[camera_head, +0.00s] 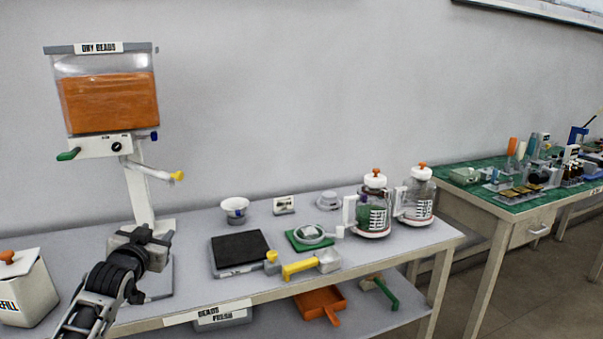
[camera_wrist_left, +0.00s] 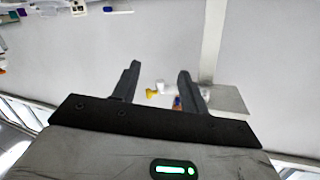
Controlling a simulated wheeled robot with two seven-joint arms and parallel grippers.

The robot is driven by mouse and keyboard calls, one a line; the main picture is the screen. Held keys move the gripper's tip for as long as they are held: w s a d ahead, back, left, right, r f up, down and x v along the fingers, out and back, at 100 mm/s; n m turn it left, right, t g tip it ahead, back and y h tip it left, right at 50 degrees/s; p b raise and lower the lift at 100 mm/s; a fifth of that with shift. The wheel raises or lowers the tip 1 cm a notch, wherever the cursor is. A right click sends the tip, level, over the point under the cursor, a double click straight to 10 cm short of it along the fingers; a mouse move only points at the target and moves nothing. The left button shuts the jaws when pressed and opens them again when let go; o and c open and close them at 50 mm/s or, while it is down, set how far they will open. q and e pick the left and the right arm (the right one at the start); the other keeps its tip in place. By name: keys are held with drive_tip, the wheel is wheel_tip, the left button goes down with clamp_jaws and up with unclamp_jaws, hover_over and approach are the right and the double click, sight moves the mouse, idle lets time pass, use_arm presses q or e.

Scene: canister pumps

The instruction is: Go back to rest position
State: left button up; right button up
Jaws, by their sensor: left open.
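My left gripper (camera_head: 150,240) is in front of the post of the dry beads dispenser (camera_head: 108,102), over the left part of the table (camera_head: 185,246). In the left wrist view my left gripper (camera_wrist_left: 158,88) has its two fingers spread apart with nothing between them. The dispenser's yellow-tipped lever (camera_wrist_left: 152,94) shows beyond the fingers there. The dispenser holds orange beads behind a clear front. My right gripper is in neither view.
A white refill bin (camera_head: 30,290) stands at the left. A black-topped scale (camera_head: 240,250), a yellow-handled scoop (camera_head: 312,264) and two lidded canisters (camera_head: 374,208) (camera_head: 418,200) stand to the right. An orange dustpan (camera_head: 320,301) lies on the lower shelf. A green-topped bench (camera_head: 515,207) is far right.

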use_arm(q)
drive_tip(key=s+d+f+g+h, duration=0.1)
drive_tip(key=s+d+f, duration=0.4)
drive_tip(key=s+f, duration=0.25)
drive_tip(key=s+d+f+m+g+h, duration=0.1)
drive_tip(key=s+d+f+g+h, duration=0.1)
drive_tip(key=s+d+f, duration=0.55)
drive_tip(key=s+d+f+g+h, duration=0.1)
drive_tip(key=s+d+f, duration=0.3)
drive_tip(key=s, duration=0.6)
drive_tip(key=s+d+f+g+h, duration=0.1)
drive_tip(key=s+d+f, duration=0.1)
drive_tip(key=s, duration=1)
drive_tip(key=shift+d+n+g, duration=0.3)
drive_tip(key=shift+d+n, duration=0.1)
drive_tip(key=shift+d, duration=0.3)
